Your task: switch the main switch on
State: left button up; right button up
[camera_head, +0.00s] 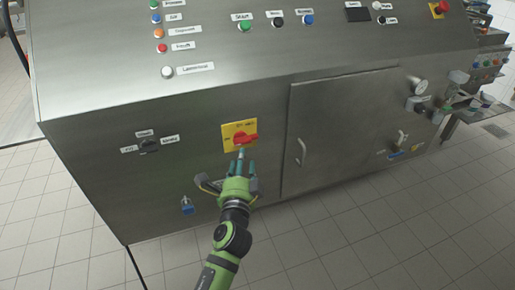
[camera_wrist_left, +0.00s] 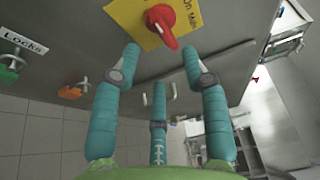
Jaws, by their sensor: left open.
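The main switch is a red rotary knob (camera_head: 246,138) on a yellow plate (camera_head: 228,130) on the front of the steel machine. In the left wrist view the red knob (camera_wrist_left: 162,22) and yellow plate (camera_wrist_left: 128,14) are at the top, just beyond the fingertips. The knob's handle looks roughly sideways in the head view. My left gripper (camera_head: 241,168) is open and empty just below the knob. In the left wrist view its teal fingers (camera_wrist_left: 166,70) are spread, with the knob above the space between them. Contact with the knob cannot be told. My right gripper is not in view.
A small black selector (camera_head: 149,146) is left of the yellow plate. A blue-handled valve (camera_head: 187,205) sits low on the left. A door with a handle (camera_head: 301,152) is right of the switch. Coloured buttons line the sloped top panel (camera_head: 110,60). The tiled floor (camera_head: 350,240) in front is clear.

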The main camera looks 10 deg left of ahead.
aim_at(246, 140)
pick_arm(q)
jog(key=x, duration=0.6)
jog(key=shift+a, duration=0.2)
jog(key=shift+w+r, duration=0.1)
jog(key=shift+w, duration=0.05)
jog(key=c, duration=0.7)
grip_shut()
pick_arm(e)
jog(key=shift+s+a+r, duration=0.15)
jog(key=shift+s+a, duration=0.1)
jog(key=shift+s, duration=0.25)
